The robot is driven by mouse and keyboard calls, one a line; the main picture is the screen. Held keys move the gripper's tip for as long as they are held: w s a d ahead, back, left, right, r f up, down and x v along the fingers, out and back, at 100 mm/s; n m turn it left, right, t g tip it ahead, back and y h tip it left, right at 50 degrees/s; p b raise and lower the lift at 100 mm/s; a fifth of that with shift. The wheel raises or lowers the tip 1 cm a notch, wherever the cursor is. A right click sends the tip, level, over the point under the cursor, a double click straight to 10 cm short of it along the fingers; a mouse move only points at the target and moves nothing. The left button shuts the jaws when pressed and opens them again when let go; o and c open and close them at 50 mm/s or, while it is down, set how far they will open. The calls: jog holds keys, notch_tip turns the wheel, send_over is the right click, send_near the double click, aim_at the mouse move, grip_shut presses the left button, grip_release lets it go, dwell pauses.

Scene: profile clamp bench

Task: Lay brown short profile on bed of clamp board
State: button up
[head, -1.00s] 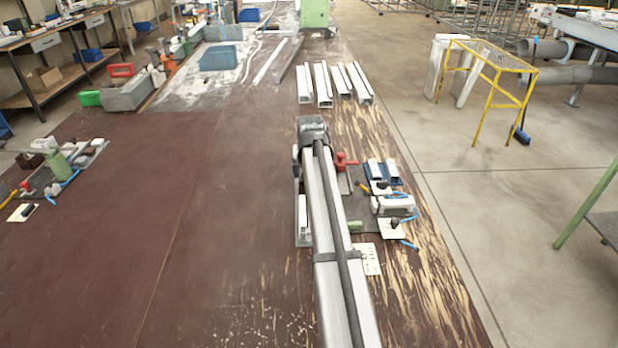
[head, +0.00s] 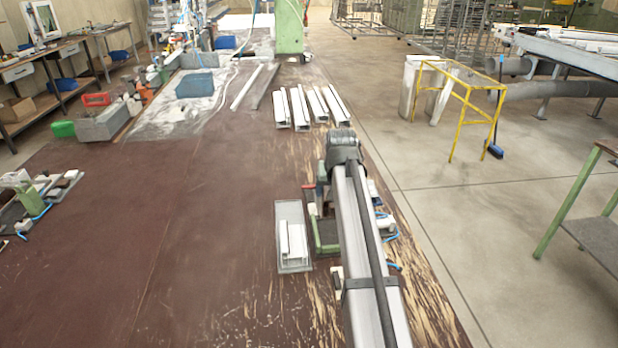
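The clamp board (head: 325,236) lies on the bench, partly covered by my arm. A green upright part and a bit of red show on its left side; its bed is largely hidden. I cannot make out a brown short profile; it may be behind my arm. My arm runs up from the bottom of the head view and ends in a dark wrist over the far part of the board. My gripper's fingers are hidden behind the wrist, so I cannot see what they hold.
A grey tray (head: 281,262) with white profiles stands left of the board. Several long white profiles (head: 310,106) lie beyond my wrist. Blue hoses (head: 394,266) and a bit of a blue holder show right of my arm.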

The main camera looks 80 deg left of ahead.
aim_at(333, 214)
jog(key=d, duration=0.3)
jog(key=shift+s+d+f+n, duration=0.2)
jog(key=shift+d+f+n, duration=0.2)
jog(key=shift+a+n, duration=0.2)
jog(key=shift+n, duration=0.1)
jog(key=shift+f, duration=3.5)
jog(key=o, duration=1.1)
jog(key=shift+s, duration=0.15)
jog(key=v, duration=1.4)
jog(key=shift+w, duration=0.4)
jog(key=shift+d+f, duration=0.1)
